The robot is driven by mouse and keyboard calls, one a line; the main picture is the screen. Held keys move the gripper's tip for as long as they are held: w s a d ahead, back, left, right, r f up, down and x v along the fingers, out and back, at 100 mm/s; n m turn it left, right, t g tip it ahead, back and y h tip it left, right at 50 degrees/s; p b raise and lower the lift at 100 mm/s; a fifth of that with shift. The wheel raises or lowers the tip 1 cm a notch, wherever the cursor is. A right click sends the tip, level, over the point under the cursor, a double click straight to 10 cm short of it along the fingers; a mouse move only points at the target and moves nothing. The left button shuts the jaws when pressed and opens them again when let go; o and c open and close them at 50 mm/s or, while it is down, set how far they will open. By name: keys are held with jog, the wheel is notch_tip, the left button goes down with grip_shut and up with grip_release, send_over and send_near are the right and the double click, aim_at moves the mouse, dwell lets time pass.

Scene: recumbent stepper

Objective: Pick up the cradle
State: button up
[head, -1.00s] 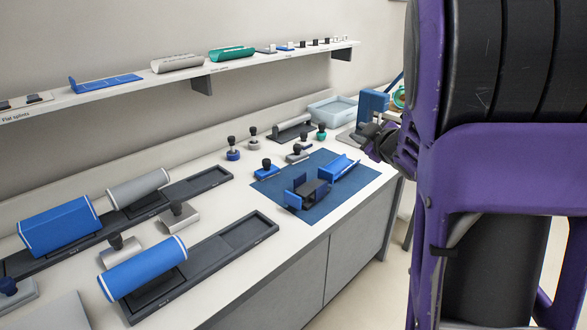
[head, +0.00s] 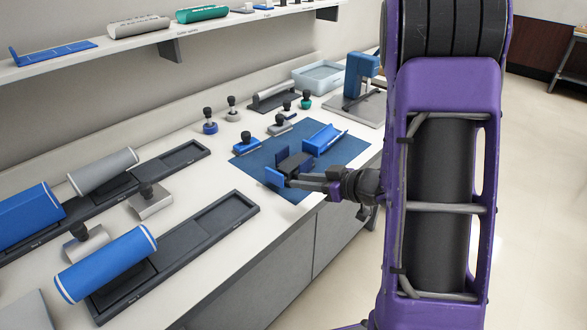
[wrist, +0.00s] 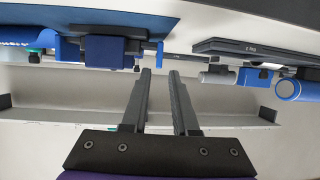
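What I take to be the cradle (head: 275,177) is a small piece with upright blue sides and a dark middle, on the near part of a dark blue mat (head: 241,160). It appears upside down in the wrist view (wrist: 105,50), near the top. My gripper (head: 304,182) is at its right and near side in the head view, fingers pointing toward it and partly covering it. In the wrist view my two dark fingers (wrist: 160,74) are apart with nothing between them. Whether a finger touches the cradle cannot be told.
A blue trough-shaped piece (head: 323,139) lies behind it on the mat, with a blue black-knobbed block (head: 246,146) to the left. Dark trays (head: 238,213) with rolls fill the left bench. A blue upright device (head: 361,75) and a pale bin (head: 320,76) stand behind.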

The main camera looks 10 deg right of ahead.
aim_at(266, 176)
jog(key=b+x, duration=0.1)
jog(key=x, duration=0.9)
jog(key=shift+w+a, duration=0.1)
jog(key=shift+w, duration=0.1)
grip_shut()
dwell(1.1)
